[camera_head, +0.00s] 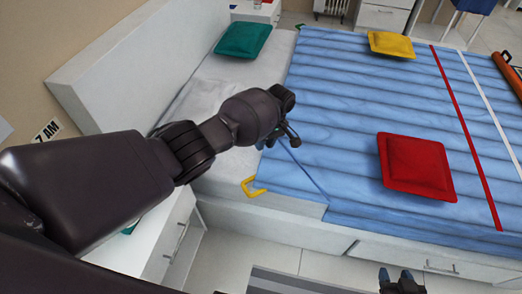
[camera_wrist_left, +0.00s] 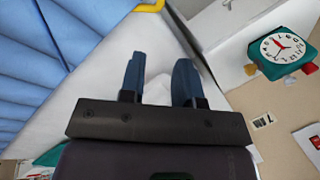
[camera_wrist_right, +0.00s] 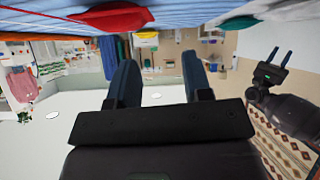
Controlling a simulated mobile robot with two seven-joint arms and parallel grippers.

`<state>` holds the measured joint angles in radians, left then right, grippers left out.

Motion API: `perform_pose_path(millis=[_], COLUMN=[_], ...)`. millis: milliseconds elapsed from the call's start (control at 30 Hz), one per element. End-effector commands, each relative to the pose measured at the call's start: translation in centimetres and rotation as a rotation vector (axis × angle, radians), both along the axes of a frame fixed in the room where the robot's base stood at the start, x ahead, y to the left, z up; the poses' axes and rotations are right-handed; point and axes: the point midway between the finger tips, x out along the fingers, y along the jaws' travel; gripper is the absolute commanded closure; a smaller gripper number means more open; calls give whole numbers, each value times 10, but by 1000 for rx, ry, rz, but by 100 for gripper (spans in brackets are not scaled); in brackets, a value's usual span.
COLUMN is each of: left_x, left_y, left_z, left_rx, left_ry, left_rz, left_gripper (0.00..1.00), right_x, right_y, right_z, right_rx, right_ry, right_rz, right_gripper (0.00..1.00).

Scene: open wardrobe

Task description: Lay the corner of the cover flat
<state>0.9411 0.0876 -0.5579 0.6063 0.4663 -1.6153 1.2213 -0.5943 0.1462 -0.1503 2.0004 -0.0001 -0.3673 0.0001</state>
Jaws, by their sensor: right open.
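The loop also shows at the top of the left wrist view (camera_wrist_left: 150,5), beside the cover (camera_wrist_left: 25,75). My left gripper (camera_head: 292,138) is above the bed, up and right of the loop; its fingers (camera_wrist_left: 160,80) are apart, with only pale bedding seen between them. My right gripper (camera_head: 400,280) is low in front of the bed, open and empty, also in its wrist view (camera_wrist_right: 158,80).
Red (camera_head: 415,165), yellow (camera_head: 392,44) and green (camera_head: 243,40) pillows lie on the bed. A white bedside cabinet (camera_head: 165,235) stands below my left arm. A teal clock (camera_wrist_left: 284,48) shows in the left wrist view. The floor before the bed drawers is clear around (camera_head: 325,265).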

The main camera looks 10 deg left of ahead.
Motion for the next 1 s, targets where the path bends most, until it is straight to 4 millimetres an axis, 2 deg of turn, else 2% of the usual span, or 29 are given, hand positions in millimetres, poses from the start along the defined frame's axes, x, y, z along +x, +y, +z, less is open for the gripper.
perform_pose_path(millis=[33, 100, 333, 1000], left_x=[3, 5, 10, 11], left_y=[-3, -5, -10, -11], left_z=[14, 25, 46, 50], left_rx=[-2, -1, 0, 0], left_ry=[-6, -5, -3, 0], left_rz=[-1, -1, -1, -8], left_gripper=[70, 70, 70, 70], right_x=[-2, -4, -9, 5], right_y=[-1, -1, -2, 2], right_z=[3, 3, 3, 14], right_rx=[0, -1, -1, 5], right_ry=[1, 7, 18, -13], right_rz=[-1, -3, -7, -4], right_gripper=[55, 55, 55, 55])
